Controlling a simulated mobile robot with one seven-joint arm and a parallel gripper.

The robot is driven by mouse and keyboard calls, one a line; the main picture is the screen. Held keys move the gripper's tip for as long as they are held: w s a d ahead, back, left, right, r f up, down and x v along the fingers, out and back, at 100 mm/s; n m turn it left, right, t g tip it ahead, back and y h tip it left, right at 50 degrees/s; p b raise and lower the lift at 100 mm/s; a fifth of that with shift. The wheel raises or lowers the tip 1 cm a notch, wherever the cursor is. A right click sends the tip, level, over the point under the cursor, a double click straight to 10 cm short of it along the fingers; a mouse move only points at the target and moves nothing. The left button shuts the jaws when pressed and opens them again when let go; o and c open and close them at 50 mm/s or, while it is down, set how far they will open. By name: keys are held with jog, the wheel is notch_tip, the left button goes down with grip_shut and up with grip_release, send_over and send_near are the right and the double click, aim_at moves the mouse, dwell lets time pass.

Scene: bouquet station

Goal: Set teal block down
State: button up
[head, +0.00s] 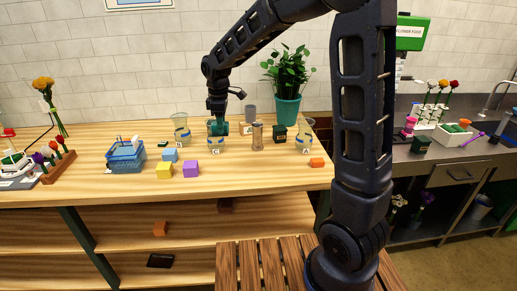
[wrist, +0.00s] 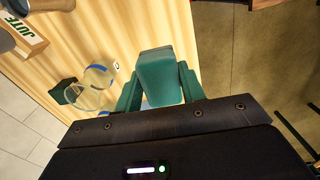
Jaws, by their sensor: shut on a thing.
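My gripper (wrist: 160,90) is shut on the teal block (wrist: 160,75), which sits between its two green fingers in the wrist view. In the head view my gripper (head: 217,112) points down over the wooden table (head: 110,186). The teal block (head: 220,129) shows there at the clear glass labelled C (head: 216,143). I cannot tell whether the block is above, inside or behind that glass. The block's underside is hidden.
Other clear glasses stand left (head: 181,130) and right (head: 304,135). A brown cylinder (head: 257,136), dark green box (head: 280,133) and potted plant (head: 287,108) stand to the right.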

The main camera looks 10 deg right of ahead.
jog(key=w+d+n, duration=0.1)
jog(key=w+d, duration=0.2)
jog(key=d, duration=1.2)
jog(key=w+d, duration=0.2)
jog(key=d, duration=1.3)
notch_tip(320, 180, down, 20)
jog(key=shift+a+r, duration=0.1)
jog(key=shift+r, duration=0.05)
jog(key=o, duration=0.7)
jog(key=shift+c, duration=0.2)
jog(key=o, duration=0.3)
